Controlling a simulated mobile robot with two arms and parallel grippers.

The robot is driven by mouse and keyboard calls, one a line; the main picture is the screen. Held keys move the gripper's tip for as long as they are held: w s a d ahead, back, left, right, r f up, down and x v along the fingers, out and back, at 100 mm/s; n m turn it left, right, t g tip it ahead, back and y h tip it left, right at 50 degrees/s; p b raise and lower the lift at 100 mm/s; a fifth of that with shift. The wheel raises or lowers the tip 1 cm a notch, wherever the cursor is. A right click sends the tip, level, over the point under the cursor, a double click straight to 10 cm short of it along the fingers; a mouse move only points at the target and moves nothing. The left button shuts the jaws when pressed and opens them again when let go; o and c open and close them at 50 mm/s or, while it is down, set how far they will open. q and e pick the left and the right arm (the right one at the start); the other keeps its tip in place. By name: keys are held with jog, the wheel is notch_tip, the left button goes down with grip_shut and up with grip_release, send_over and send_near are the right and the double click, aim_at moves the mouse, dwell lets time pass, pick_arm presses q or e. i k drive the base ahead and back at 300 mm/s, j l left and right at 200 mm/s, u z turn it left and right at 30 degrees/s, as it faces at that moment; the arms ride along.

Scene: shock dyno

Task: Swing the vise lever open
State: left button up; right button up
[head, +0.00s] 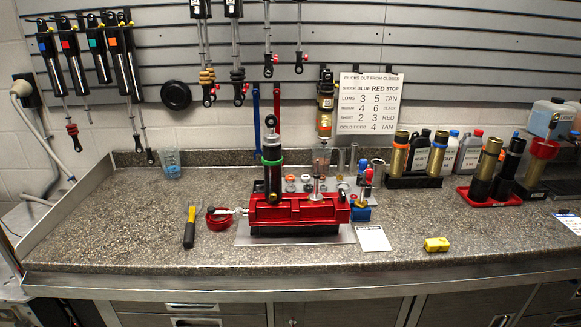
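The red vise (300,214) sits on a flat grey plate (345,234) in the middle of the counter. At its left end a short silver rod leads to a red rounded piece (218,222), which looks like the lever; its exact shape and angle are hard to tell. A dark shock (271,148) with a green ring stands upright at the left part of the vise. I cannot tell whether the jaws grip it. Neither of my grippers is in view.
A yellow-and-black-handled tool (190,228) lies just left of the lever. Small parts and bottles (468,150) stand behind and right. The counter's front left (120,235) is clear.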

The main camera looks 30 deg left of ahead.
aim_at(238, 212)
jog(key=u, duration=1.4)
